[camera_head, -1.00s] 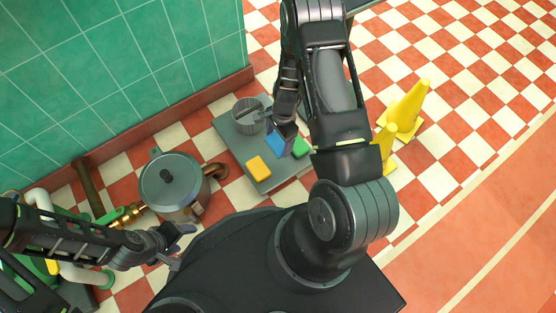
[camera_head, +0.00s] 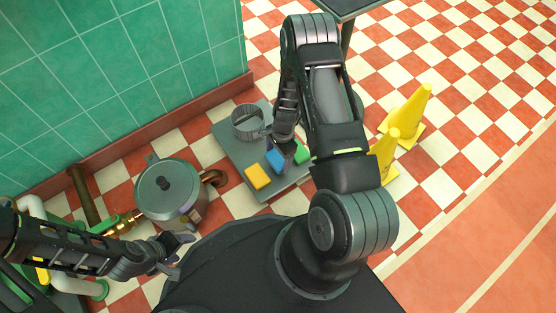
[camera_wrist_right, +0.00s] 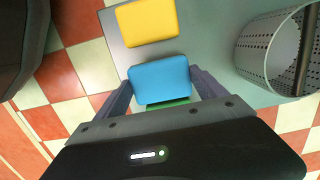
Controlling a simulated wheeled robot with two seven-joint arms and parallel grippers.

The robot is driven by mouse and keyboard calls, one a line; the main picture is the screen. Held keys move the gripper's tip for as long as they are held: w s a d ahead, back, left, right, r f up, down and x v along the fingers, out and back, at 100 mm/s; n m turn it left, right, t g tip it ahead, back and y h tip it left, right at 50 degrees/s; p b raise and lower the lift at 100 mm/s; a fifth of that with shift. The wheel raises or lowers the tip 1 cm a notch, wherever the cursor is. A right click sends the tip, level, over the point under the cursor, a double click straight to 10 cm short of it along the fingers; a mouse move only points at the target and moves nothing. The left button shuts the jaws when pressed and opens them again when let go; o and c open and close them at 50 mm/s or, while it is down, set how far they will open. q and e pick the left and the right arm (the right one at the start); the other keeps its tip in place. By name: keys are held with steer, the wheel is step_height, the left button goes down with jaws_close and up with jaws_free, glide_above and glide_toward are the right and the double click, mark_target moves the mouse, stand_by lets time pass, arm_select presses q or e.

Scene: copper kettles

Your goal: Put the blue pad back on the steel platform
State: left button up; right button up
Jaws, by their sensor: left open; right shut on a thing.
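The blue pad (camera_head: 275,160) is between the fingers of my right gripper (camera_head: 281,148), over the grey steel platform (camera_head: 230,148). In the right wrist view the blue pad (camera_wrist_right: 160,78) lies between the two fingers of the right gripper (camera_wrist_right: 160,88), one on each side. I cannot tell whether its underside touches the platform (camera_wrist_right: 208,45). A yellow pad (camera_head: 258,177) and a green pad (camera_head: 303,153) sit on the platform on either side of it. My left gripper (camera_head: 178,250) is open and empty, near the kettle.
A perforated metal basket (camera_head: 247,122) stands on the platform's back part. A lidded kettle (camera_head: 165,190) stands left of the platform. Yellow cones (camera_head: 408,115) stand on the tiled floor at right. A green tiled wall (camera_head: 120,70) bounds the left back.

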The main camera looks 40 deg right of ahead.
mark_target(279, 157)
steer(key=shift+f+b, duration=0.45)
steer(key=shift+f, duration=1.05)
steer(key=shift+f, duration=0.2)
steer(key=o, duration=1.3)
steer(key=shift+c, duration=0.2)
step_height(279, 157, up, 12)
steer(key=d+p, duration=0.1)
steer(key=p, duration=0.4)
steer(key=shift+d+r, duration=0.15)
steer(key=shift+d, duration=0.05)
